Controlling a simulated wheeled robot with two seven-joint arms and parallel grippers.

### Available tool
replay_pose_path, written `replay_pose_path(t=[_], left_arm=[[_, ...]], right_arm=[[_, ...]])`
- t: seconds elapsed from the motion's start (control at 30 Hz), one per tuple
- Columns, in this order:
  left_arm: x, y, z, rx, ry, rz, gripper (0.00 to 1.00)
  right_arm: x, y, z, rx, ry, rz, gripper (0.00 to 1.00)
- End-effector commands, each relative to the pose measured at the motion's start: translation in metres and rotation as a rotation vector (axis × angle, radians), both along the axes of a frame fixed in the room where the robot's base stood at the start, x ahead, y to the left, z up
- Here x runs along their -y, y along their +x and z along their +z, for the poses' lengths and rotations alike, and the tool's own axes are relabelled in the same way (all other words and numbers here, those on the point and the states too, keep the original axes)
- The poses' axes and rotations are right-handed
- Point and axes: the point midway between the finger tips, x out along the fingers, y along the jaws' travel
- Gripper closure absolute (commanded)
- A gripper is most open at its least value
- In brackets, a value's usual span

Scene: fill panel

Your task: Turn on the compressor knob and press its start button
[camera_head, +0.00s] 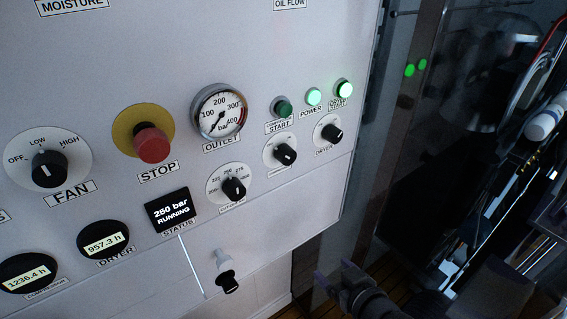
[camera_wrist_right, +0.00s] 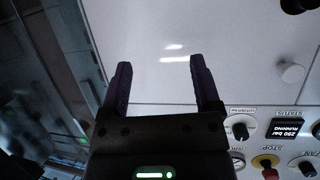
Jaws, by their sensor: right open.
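The compressor knob (camera_head: 285,154) is a black rotary knob on a white dial, on the panel's right part. Its small label is hard to read, and its exact setting is unclear. The compressor start button (camera_head: 283,108) above it is dark green and looks unlit. The status display (camera_head: 171,211) reads "250 bar RUNNING". My right gripper (camera_head: 338,280) is low in the head view, below and right of the knob, and touches nothing. In the right wrist view my right gripper (camera_wrist_right: 160,80) is open and empty, before bare panel. My left gripper is not in view.
The lit power lamp (camera_head: 314,97), lit dryer start button (camera_head: 344,89) and dryer knob (camera_head: 332,133) are close by. The red stop button (camera_head: 151,146) and pressure selector (camera_head: 234,188) are further left. Machinery with a white cylinder (camera_head: 543,122) stands right of the panel.

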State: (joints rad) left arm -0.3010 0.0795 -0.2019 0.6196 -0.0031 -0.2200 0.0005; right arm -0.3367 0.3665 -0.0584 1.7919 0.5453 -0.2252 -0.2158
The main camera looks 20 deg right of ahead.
Motion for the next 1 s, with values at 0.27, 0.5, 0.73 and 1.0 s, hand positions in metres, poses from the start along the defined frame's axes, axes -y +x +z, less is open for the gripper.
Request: replay_pose_path(t=[0.27,0.5,0.73,1.0], left_arm=[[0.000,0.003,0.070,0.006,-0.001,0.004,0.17],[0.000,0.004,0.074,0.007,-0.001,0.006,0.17],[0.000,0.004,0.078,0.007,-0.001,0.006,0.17],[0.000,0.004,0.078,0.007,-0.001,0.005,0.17]], right_arm=[[-0.032,0.012,0.216,0.350,0.077,0.148,0.19],[-0.045,0.039,0.229,0.382,0.088,0.163,0.19],[-0.062,0.087,0.227,0.380,0.085,0.163,0.19],[-0.069,0.105,0.225,0.378,0.083,0.163,0.19]])
